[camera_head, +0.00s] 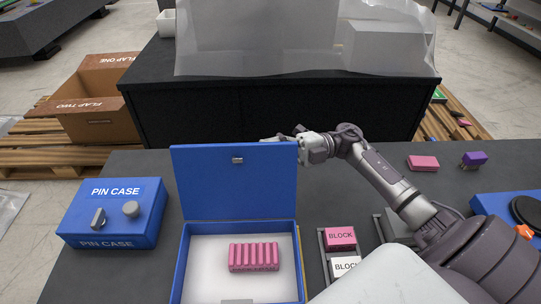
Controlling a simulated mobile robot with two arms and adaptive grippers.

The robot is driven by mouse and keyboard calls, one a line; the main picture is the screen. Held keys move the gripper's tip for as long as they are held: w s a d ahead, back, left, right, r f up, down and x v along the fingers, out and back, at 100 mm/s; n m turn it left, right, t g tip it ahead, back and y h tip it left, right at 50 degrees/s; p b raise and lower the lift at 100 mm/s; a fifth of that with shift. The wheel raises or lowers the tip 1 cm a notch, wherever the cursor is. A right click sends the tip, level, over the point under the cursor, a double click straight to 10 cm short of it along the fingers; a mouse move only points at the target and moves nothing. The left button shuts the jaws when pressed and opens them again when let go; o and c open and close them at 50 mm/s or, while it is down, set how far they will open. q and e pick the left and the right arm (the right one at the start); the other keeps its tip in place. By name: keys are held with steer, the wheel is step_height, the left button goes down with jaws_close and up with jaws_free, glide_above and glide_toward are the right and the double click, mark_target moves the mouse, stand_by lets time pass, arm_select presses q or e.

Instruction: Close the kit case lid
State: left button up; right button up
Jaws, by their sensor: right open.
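The blue kit case (178,272) stands open on the dark table, with its lid (235,185) raised about upright along the far side. A small metal latch (238,160) shows near the lid's top edge. Inside the white-lined case lies a ridged pink piece (254,256). My right gripper (284,137) is open at the lid's upper right corner, just behind its top edge. Part of the gripper is hidden behind the lid, and I cannot tell whether it touches it. My left gripper is not in view.
A closed blue pin case (114,209) stands left of the kit case. Pink and white block pieces (340,238) sit in a holder close to its right. A pink block (423,162) and a purple block (474,159) lie farther right. An open carton (92,105) stands beyond the table.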

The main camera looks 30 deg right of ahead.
steer(key=shift+a, duration=0.1)
jaws_close()
stand_by(0.3)
